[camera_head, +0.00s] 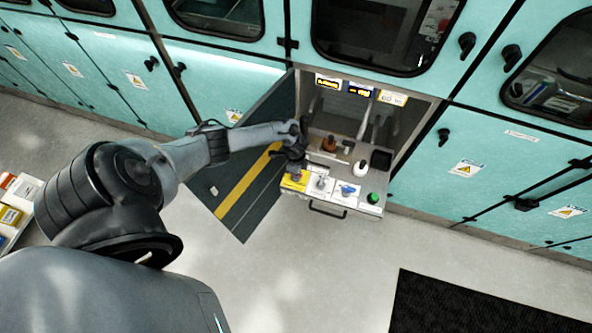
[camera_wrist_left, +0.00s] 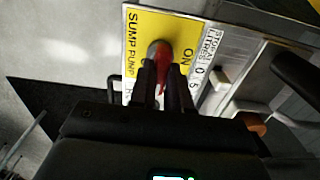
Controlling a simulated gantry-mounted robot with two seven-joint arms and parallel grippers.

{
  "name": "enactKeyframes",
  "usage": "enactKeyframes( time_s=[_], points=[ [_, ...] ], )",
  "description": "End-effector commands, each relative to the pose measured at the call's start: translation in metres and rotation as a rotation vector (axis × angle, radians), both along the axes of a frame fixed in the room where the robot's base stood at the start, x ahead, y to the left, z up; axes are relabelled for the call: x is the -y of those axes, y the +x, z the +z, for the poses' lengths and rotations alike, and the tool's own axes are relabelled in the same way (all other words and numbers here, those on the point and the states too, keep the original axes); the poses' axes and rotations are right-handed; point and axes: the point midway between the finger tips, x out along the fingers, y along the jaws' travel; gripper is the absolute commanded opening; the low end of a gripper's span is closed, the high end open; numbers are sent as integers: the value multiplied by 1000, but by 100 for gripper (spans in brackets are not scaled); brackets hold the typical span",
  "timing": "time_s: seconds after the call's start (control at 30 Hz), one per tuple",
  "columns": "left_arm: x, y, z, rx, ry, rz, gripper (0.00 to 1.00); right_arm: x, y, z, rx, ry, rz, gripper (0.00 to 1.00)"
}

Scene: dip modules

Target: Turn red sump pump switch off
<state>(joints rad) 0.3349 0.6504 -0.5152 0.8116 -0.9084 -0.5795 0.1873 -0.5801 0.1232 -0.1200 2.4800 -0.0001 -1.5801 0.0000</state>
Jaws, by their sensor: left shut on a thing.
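The red sump pump switch (camera_wrist_left: 163,74) stands on a yellow plate (camera_wrist_left: 186,24) lettered "SUMP PUMP" and "ON" in the left wrist view. My left gripper (camera_wrist_left: 164,80) is shut on the switch, with one dark finger on each side of it. The fingers hide part of the switch and the plate's lower edge, so I cannot read its setting clearly. In the head view the yellow plate (camera_head: 294,183) is at the left end of the pulled-out panel, under my left gripper (camera_head: 293,166). My right gripper is not in view.
The panel also carries a blue knob (camera_head: 347,190) and a green button (camera_head: 373,198). An open dark door (camera_head: 255,165) is at the left.

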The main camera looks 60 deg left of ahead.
Motion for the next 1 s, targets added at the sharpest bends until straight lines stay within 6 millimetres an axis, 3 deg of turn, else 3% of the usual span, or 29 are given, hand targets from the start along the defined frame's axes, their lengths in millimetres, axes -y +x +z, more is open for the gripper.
enactKeyframes(
  time_s=[0.03,0.2,0.57,1.0],
  points=[
    [0,-1,-1,-1,1,-2,20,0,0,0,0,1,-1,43],
    [0,-1,-1,-1,1,-1,43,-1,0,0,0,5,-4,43],
    [-1,0,5,0,1,1,43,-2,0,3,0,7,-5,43],
    [-1,0,72,1,2,-2,43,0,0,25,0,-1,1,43]
  ],
)
